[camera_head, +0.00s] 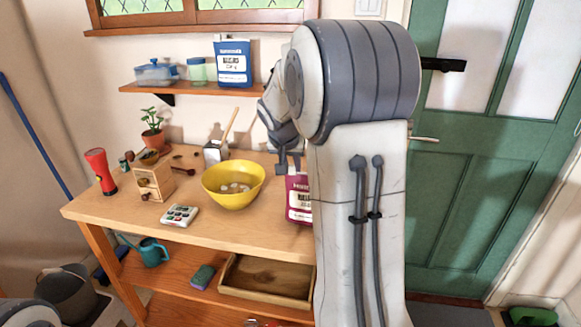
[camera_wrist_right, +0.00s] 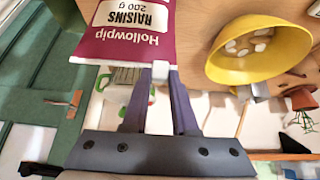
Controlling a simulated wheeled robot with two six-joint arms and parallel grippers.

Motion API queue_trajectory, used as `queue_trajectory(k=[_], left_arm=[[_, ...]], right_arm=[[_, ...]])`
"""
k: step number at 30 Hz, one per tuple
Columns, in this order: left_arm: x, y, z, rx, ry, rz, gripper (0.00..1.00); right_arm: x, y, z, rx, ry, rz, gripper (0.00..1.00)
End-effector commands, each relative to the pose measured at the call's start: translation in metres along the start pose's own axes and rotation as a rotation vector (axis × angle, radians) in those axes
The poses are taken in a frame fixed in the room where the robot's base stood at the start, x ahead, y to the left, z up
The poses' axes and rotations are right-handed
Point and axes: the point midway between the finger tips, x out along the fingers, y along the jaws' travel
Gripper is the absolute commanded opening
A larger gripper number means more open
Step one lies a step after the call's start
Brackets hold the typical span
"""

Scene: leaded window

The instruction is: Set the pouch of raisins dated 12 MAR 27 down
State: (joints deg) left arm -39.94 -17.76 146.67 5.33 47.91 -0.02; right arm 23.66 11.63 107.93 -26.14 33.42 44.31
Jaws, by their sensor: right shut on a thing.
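The magenta pouch of raisins (camera_head: 298,198) hangs upright from my right gripper (camera_head: 288,168) at the right end of the wooden table, partly hidden by my right arm. In the right wrist view the pouch (camera_wrist_right: 128,42) fills the top left, with "Hollowpip RAISINS 200 g" upside down on its label. The right gripper's fingertips (camera_wrist_right: 160,72) are shut on its top edge. I cannot read a date on it. I cannot tell whether its bottom touches the table. My left gripper is not in view.
A yellow bowl (camera_head: 233,186) with pale lumps stands left of the pouch. A blue-and-white packet (camera_head: 232,64) stands on the wall shelf. The tabletop (camera_head: 240,232) is bare in front of the bowl.

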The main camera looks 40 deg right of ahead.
Motion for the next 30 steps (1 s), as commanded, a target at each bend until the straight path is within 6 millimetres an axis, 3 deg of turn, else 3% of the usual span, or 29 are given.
queue_trajectory(k=[15,16,18,30], left_arm=[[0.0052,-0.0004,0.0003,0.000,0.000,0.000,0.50],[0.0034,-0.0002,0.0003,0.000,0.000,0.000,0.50],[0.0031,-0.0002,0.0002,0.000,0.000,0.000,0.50],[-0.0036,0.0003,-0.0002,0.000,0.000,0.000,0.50]], right_arm=[[0.0132,-0.0001,0.0080,0.000,0.003,-0.001,0.00],[0.0120,0.0001,0.0077,0.000,0.001,-0.001,0.38],[0.0118,0.0001,0.0075,0.000,0.001,-0.001,0.56],[0.0063,0.0001,0.0042,0.000,0.001,-0.001,0.56]])
